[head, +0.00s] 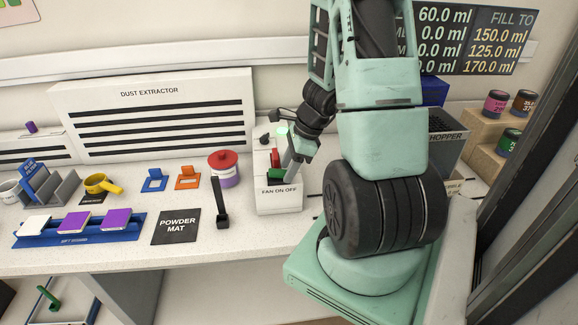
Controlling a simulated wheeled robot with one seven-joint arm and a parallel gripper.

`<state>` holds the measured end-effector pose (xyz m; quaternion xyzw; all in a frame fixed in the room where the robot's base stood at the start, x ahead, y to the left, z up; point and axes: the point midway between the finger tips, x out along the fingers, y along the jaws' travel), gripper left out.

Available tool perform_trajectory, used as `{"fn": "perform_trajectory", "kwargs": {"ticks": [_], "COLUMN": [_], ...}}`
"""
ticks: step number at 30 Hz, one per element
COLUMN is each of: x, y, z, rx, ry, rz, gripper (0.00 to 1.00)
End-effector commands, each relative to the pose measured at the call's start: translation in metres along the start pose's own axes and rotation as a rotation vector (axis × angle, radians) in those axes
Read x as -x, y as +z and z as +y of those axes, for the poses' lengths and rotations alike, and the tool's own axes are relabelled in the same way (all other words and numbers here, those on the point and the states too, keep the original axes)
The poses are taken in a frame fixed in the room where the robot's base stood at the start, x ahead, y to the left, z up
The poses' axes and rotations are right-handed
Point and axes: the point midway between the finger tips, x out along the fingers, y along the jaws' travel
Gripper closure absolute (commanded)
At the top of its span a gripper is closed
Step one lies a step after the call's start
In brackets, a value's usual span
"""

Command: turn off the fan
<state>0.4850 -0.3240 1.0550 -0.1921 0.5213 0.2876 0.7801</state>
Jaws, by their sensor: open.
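The white fan switch box (278,199) stands on the counter, labelled "FAN ON OFF". A red part (275,157) and a green part (276,173) show on it, one behind the other. A green light (282,130) glows at its far end. My gripper (290,168) is open and empty, pointing down over the right side of the box, close beside the red and green parts. It partly hides the box, and I cannot tell whether it touches it.
The dust extractor (153,112) stands behind. Left of the box are a red-lidded jar (224,165), an upright black lever-like object (221,203) and the powder mat (176,226). A hopper (445,143) stands to the right, partly behind my arm.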

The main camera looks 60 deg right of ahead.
Motion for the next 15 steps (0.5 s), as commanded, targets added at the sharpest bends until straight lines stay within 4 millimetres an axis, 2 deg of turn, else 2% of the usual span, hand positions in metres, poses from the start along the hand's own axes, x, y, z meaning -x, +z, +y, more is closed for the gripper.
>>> {"fn": "perform_trajectory", "kwargs": {"ticks": [1,6,15], "x": [0.0002,0.0003,0.0061], "y": [0.0000,0.0000,0.0055], "z": [0.0000,0.0000,0.0008], "rx": [0.000,0.000,0.005], "ry": [0.000,0.000,0.005], "rz": [0.000,0.000,0.067], "gripper": [0.53,0.98,0.97]}}
